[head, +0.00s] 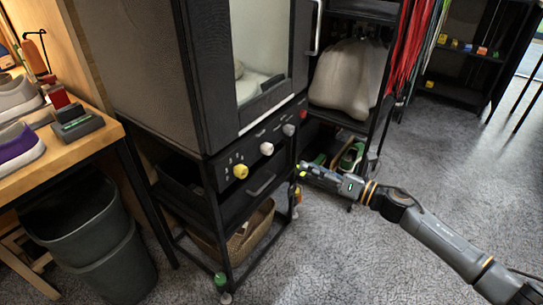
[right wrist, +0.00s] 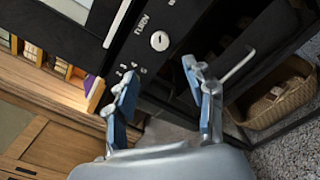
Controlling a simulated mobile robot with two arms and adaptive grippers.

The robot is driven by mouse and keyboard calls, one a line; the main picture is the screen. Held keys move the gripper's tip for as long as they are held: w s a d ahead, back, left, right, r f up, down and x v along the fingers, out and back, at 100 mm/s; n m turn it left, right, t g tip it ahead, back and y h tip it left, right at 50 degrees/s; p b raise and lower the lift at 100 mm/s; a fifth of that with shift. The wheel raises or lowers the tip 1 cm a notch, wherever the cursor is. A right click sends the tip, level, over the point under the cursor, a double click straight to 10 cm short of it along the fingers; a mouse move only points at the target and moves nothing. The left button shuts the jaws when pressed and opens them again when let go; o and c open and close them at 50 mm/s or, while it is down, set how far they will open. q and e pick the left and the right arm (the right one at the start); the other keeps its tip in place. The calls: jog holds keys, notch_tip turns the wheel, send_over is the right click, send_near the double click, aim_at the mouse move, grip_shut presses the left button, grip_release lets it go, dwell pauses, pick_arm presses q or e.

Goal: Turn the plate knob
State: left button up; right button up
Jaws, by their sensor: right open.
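A dark cabinet's front panel (head: 255,158) carries a row of knobs: a yellow one (head: 240,171), a white one (head: 267,148) and a pale grey one (head: 289,130). I cannot tell which is the plate knob. My right gripper (head: 302,169) is in front of the panel, to the right of the yellow and white knobs and apart from them. In the right wrist view its two fingers are spread and empty (right wrist: 158,72). A white knob (right wrist: 160,40) shows beyond the gap between the fingertips, not touched. My left gripper is not in view.
A red button (head: 303,115) is at the panel's right end. A bar handle (head: 262,185) sits below the knobs. A wicker basket (head: 243,238) is on the lower shelf. A grey bin (head: 85,225) stands left. Carpeted floor (head: 440,160) is clear at right.

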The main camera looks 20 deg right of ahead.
aim_at(271, 151)
jog(key=x, duration=1.2)
jog(key=shift+w+a+b, duration=0.3)
jog(key=shift+w, duration=0.1)
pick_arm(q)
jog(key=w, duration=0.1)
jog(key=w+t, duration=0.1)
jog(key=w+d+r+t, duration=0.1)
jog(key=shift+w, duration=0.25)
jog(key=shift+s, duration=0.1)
pick_arm(e)
grip_shut()
